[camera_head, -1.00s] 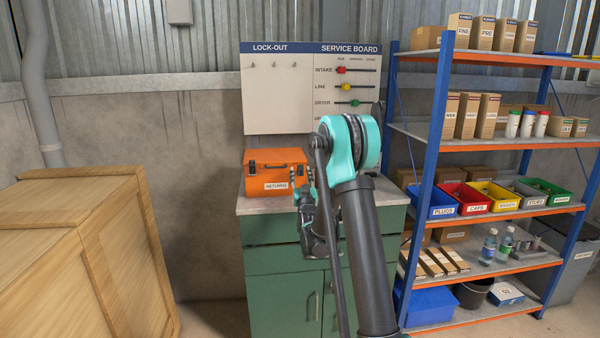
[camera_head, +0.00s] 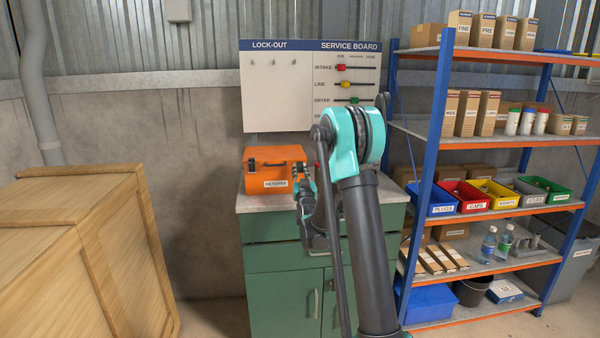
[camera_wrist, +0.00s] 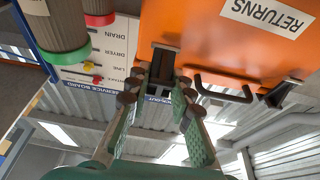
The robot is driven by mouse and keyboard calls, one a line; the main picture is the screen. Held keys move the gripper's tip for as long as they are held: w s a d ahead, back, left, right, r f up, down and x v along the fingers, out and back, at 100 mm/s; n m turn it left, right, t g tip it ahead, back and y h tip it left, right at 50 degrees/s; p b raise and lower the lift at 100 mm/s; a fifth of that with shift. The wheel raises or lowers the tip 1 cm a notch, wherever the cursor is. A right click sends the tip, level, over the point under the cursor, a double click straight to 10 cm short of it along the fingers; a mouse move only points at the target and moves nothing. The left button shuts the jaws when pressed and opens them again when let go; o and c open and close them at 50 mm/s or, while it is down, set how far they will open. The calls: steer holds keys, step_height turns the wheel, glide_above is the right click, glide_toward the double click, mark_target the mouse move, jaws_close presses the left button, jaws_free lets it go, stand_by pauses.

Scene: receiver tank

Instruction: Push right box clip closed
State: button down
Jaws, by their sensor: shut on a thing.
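The orange box (camera_head: 262,178) labelled RETURNS stands on the green cabinet, and its orange front fills the top right of the wrist view (camera_wrist: 215,45). Its right clip (camera_wrist: 164,58) is dark and shows upside down in the wrist view, left of the dark handle (camera_wrist: 225,92). The other clip (camera_wrist: 283,92) is at the far right there. My gripper (camera_wrist: 158,88) is at the right clip, its fingertips shut on it. In the head view my gripper (camera_head: 303,183) is at the box's right front corner and covers the right clip. The clip's exact angle is unclear.
Two cylinders with a red band (camera_wrist: 62,58) and a green band (camera_wrist: 100,19) stand close beside the box. The service board (camera_head: 270,95) is on the wall behind. A shelf rack (camera_head: 432,190) is to the right, and a wooden crate (camera_head: 100,240) to the left.

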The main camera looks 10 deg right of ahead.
steer(key=shift+w+r+g, duration=0.2)
steer(key=shift+r+g, duration=0.15)
steer(key=shift+g, duration=0.75)
steer(key=c, duration=1.3)
jaws_free()
steer(key=s, duration=0.4)
steer(key=s+f, duration=0.1)
steer(key=s, duration=0.7)
steer(key=shift+f, duration=0.25)
